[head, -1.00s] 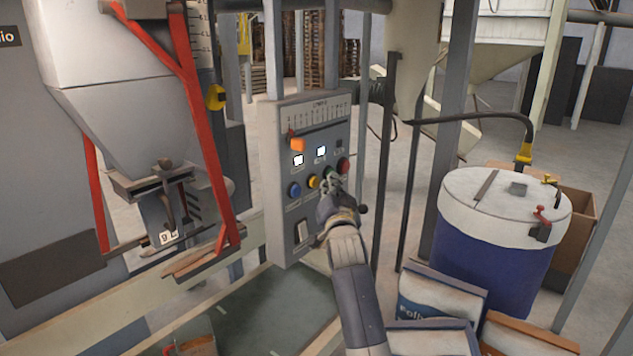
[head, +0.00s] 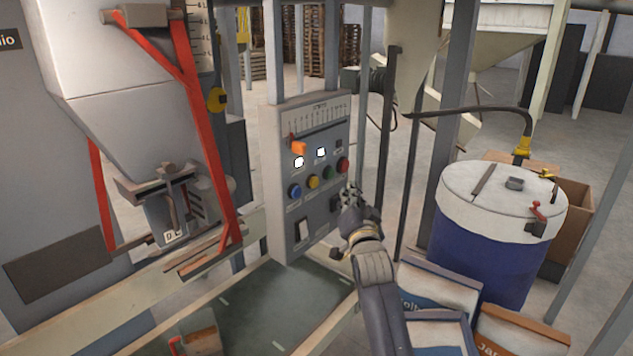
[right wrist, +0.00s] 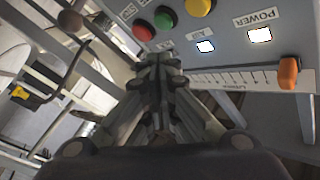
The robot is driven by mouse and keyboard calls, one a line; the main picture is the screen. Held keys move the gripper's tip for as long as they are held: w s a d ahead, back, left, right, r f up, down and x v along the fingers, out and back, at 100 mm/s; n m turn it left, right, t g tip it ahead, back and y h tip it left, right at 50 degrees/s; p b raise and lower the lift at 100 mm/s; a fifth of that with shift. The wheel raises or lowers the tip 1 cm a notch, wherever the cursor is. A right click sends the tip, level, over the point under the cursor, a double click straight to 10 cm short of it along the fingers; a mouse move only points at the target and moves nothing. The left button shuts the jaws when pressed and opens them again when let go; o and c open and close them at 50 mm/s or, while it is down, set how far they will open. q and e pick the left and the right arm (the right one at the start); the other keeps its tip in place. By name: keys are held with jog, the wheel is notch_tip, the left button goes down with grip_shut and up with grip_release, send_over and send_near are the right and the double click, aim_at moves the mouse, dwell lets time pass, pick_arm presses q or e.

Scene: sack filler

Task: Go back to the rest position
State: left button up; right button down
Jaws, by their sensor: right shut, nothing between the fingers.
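My right gripper (head: 349,192) is shut and empty in the head view. It is just right of the control panel (head: 300,225), apart from its face. The panel carries a blue button (head: 295,191), a yellow button (head: 313,182), a green button (head: 328,173) and a red button (head: 343,165). An orange lever (head: 298,147) and two lit white indicators sit above them. In the right wrist view my gripper's fingers (right wrist: 160,68) lie together, with the green button (right wrist: 165,18) and red button (right wrist: 143,31) beyond their tips. My left gripper is not in view.
A blue drum with a white lid (head: 503,188) stands at the right. Several sacks (head: 437,290) lie by my right forearm. A hopper with red straps (head: 130,95) and its spout are at the left. A dark post (head: 386,150) stands behind my gripper.

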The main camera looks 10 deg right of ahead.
jog(key=shift+f, duration=0.1)
jog(key=s+a+f+n+g+y+b, duration=0.1)
jog(key=s+a+f+n+g, duration=0.1)
jog(key=f, duration=1.2)
jog(key=s+a+f+n+g+y, duration=0.1)
jog(key=s+f+n+g, duration=0.15)
jog(key=f, duration=1.15)
jog(key=s+f+n+g+b, duration=0.1)
jog(key=s+f, duration=0.3)
jog(key=f, duration=0.3)
jog(key=s+a+f+g, duration=0.15)
jog(key=s+f, duration=0.25)
jog(key=f, duration=0.4)
jog(key=s+f+n+g+b, duration=0.1)
jog(key=s+f+g, duration=0.1)
jog(key=s+f, duration=0.35)
jog(key=s+d+f+n+g, duration=0.1)
jog(key=s+f+n+g, duration=0.3)
jog(key=s+f, duration=1.85)
jog(key=s+d+f+g+b, duration=0.1)
jog(key=s+f+g, duration=0.1)
jog(key=s, duration=1.1)
jog(key=s+d+f+g, duration=0.1)
jog(key=s+f+g, duration=0.2)
jog(key=s, duration=1)
jog(key=shift+s+d+f+n+b, duration=0.35)
jog(key=shift+s+f, duration=0.05)
jog(key=shift+f, duration=0.4)
